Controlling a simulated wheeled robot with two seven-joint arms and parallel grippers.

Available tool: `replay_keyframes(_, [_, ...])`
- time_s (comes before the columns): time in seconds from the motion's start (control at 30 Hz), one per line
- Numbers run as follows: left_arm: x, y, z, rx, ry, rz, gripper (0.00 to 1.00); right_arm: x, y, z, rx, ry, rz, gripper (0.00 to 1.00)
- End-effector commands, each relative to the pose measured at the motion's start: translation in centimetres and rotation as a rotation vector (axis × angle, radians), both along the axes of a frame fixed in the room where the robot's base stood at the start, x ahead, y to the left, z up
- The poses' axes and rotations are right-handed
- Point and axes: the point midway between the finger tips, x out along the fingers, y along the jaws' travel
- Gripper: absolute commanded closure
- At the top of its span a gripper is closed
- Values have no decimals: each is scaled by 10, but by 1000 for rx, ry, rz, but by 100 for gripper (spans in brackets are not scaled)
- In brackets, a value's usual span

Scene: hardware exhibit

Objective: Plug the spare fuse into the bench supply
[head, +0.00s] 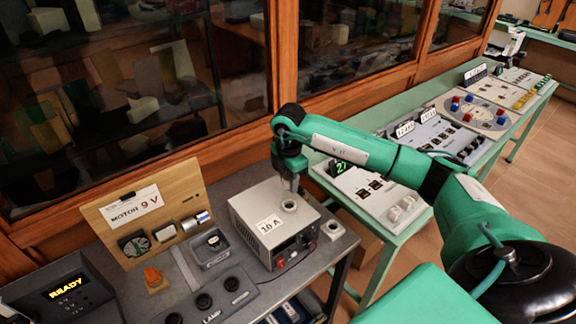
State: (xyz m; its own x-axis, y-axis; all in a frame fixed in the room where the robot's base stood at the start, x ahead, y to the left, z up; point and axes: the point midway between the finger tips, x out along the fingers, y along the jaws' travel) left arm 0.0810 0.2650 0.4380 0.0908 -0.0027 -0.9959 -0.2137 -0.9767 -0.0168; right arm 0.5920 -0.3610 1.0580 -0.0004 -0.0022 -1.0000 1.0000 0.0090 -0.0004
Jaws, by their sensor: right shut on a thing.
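The bench supply (252,215) is a grey box with a "10 A" label and a red display on its front. It stands on the dark bench. My right gripper (290,186) points down just above and behind this socket. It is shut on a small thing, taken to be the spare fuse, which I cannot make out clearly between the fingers. Whether the fuse touches the socket cannot be told. A small pale holder with a round opening (333,229) stands right of the supply. My left gripper is out of view.
A wooden "MOTOR 9 V" board (142,208) stands left of the supply. A small grey tray (208,250) and a "LAMP" knob panel (205,303) lie before it. A "READY" display (65,288) is at far left. Glass cabinets rise behind; a green exhibit table (425,96) runs right.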

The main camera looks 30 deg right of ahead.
Motion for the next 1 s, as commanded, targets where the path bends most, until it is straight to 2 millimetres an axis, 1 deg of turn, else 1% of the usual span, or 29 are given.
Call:
replay_keyframes(0.27, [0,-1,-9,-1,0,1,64,-1,0,-16,0,1,1,91])
replay_keyframes(0.7, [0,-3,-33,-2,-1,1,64,-1,0,-54,0,1,1,91])
replay_keyframes(0.83, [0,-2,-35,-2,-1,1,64,0,0,-58,0,0,1,91])
replay_keyframes(1.0, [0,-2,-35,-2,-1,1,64,0,0,-58,0,0,1,91])
